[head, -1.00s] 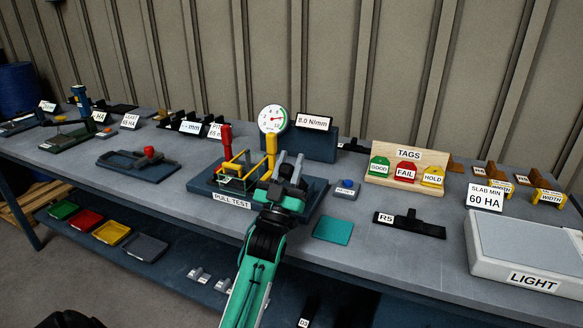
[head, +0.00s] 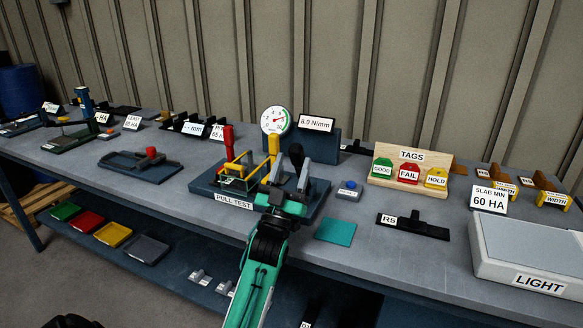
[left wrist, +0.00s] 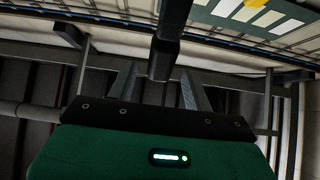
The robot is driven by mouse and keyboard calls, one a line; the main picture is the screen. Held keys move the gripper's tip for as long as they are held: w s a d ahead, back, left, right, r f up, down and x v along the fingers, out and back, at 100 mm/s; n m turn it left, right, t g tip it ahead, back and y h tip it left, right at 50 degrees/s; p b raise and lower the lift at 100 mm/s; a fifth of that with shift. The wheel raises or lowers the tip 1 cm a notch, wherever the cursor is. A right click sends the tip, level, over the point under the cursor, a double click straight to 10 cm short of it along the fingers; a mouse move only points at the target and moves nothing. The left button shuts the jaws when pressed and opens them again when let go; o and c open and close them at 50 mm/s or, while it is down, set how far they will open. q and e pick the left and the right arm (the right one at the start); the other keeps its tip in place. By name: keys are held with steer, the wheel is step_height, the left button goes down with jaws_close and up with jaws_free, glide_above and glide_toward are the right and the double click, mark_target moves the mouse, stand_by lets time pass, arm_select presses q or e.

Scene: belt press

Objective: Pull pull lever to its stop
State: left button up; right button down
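The pull test stand (head: 232,203) sits on the bench with a red-handled clamp (head: 228,137) and a yellow frame. The pull lever (head: 296,155) has a black knob and stands at the stand's right side. My left gripper (head: 290,176) is at that side, its two grey fingers spread apart. The black knob shows just beyond and between the fingertips. In the left wrist view, the dark lever (left wrist: 165,55) comes down between the fingers, nearer the right one. No firm grip on it shows. The lever's lower part is hidden. My right gripper is not in view.
A dial gauge (head: 275,120) and an 8.0 N/mm sign (head: 315,123) stand behind the lever.

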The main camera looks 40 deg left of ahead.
arm_select(q)
steer(key=shift+s+f, duration=0.25)
steer(key=shift+f, duration=0.1)
steer(key=s+d, duration=0.3)
steer(key=s, duration=0.9)
steer(key=shift+b, duration=0.45)
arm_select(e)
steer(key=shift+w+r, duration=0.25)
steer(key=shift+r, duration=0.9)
arm_select(q)
steer(key=shift+f, duration=0.1)
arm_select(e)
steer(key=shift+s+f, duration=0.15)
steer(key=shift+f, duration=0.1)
